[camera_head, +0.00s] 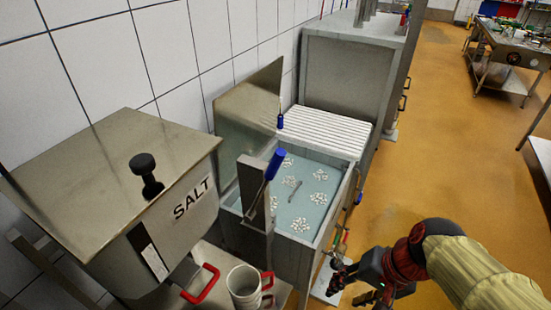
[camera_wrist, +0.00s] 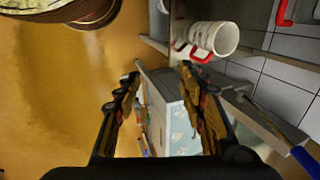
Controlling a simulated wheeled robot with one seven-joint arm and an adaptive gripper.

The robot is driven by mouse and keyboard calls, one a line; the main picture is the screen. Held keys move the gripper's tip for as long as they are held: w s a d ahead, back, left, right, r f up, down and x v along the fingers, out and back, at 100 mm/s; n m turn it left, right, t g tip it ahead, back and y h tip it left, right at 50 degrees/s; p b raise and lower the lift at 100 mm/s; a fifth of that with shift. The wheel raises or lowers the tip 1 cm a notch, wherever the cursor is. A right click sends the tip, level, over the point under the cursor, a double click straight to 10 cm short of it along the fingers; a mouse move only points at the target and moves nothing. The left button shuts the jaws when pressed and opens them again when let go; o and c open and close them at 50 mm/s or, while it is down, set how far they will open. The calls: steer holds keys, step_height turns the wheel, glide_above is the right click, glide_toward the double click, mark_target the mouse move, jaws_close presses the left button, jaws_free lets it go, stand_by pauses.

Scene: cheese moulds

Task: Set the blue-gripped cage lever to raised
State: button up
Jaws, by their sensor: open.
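The lever with the blue grip (camera_head: 274,164) is mounted on a grey post at the near end of the brine tank. Its rod slants from the post up and right to the grip, which is uppermost. In the wrist view a blue grip (camera_wrist: 304,159) shows at the lower right edge, on a rod. My gripper (camera_head: 350,284) is at the right of the tank, low and apart from the lever. In the wrist view my gripper (camera_wrist: 158,77) has its two fingers spread, with nothing between them.
The tank (camera_head: 245,238) holds pale blue liquid with white pieces. Another blue-handled rod (camera_head: 280,119) stands at its far end. A salt bin (camera_head: 150,200) stands left, and white mugs with red handles (camera_head: 244,285) stand in front. Open orange floor (camera_head: 450,140) lies right.

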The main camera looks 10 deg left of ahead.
steer(key=w+a+m+y+p, duration=0.1)
steer(key=w+a+m+y, duration=0.4)
steer(key=a, duration=0.4)
steer(key=m+t+y, duration=0.7)
steer(key=m+t, duration=0.1)
steer(key=m, duration=0.8)
glide_toward(276, 162)
steer(key=w+a+f, duration=0.1)
steer(key=w+a, duration=0.2)
steer(key=x, duration=0.7)
steer(key=shift+w+d+f, duration=0.1)
steer(key=shift+f, duration=0.1)
steer(key=c, duration=0.3)
jaws_close()
